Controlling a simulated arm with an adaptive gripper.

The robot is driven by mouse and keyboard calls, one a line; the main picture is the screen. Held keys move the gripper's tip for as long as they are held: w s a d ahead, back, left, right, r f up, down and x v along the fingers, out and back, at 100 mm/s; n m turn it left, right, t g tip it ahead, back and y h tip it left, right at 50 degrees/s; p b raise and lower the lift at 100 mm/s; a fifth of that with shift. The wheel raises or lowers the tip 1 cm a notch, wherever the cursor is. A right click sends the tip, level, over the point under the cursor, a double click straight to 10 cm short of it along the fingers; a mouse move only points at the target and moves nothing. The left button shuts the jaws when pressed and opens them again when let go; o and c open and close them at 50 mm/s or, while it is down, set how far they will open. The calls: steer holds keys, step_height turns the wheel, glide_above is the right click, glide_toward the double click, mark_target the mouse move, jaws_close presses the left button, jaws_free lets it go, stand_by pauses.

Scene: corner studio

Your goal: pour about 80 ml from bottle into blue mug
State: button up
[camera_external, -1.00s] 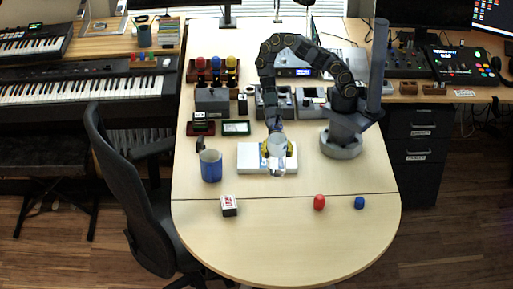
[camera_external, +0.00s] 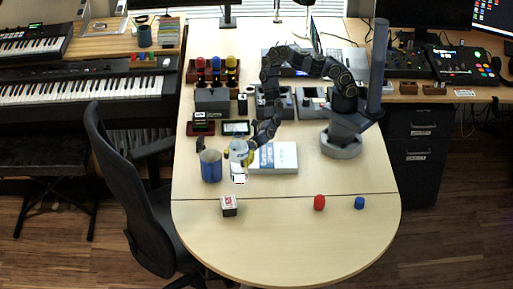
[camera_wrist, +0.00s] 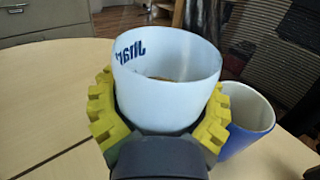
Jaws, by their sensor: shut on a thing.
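In the wrist view the bottle (camera_wrist: 165,85) shows dark blue lettering and something brownish inside. My gripper (camera_external: 244,157) is shut on it, with yellow pads on both sides, also in the wrist view (camera_wrist: 160,120). The bottle looks about upright, just right of the blue mug. The blue mug (camera_external: 210,167) stands on the table, its open mouth up; in the wrist view the mug (camera_wrist: 245,125) is right of the bottle, partly hidden by my gripper. Its pale inside shows no visible liquid.
A white flat box (camera_external: 280,157) lies right of the bottle. A small white-and-red cube (camera_external: 229,206), a red piece (camera_external: 319,202) and a blue piece (camera_external: 359,203) stand in front. Devices and a rack (camera_external: 213,72) fill the back. The front table is mostly clear.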

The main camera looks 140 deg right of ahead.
mark_target(239, 168)
steer(key=shift+r+m, duration=0.1)
steer(key=shift+m, duration=0.3)
